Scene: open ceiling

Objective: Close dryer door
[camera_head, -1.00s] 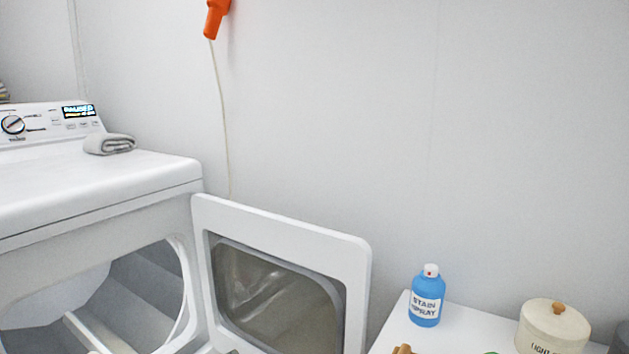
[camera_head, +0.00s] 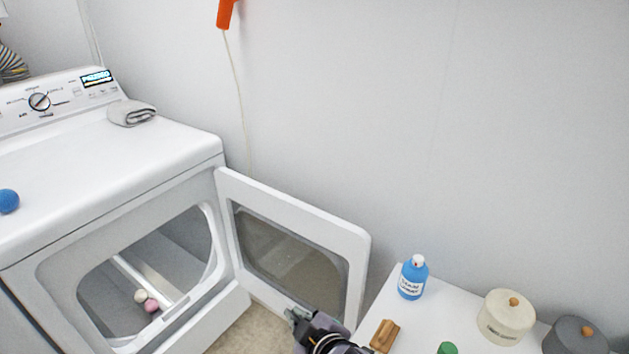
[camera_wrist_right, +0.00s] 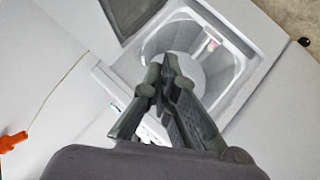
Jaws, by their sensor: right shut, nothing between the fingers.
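The white dryer (camera_head: 130,160) stands at the left in the head view with its drum opening showing. Its door (camera_head: 355,250) is swung wide open to the right, with a dark window in a white frame. My right gripper (camera_head: 292,314) is low in the head view, in front of the door's lower part; I cannot tell whether it touches the door. In the right wrist view, the right gripper (camera_wrist_right: 164,82) has its fingertips together with nothing between them. The drum opening shows behind the fingers there. My left gripper is not in view.
A folded towel (camera_head: 131,113) and a blue ball (camera_head: 8,201) lie on the dryer.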

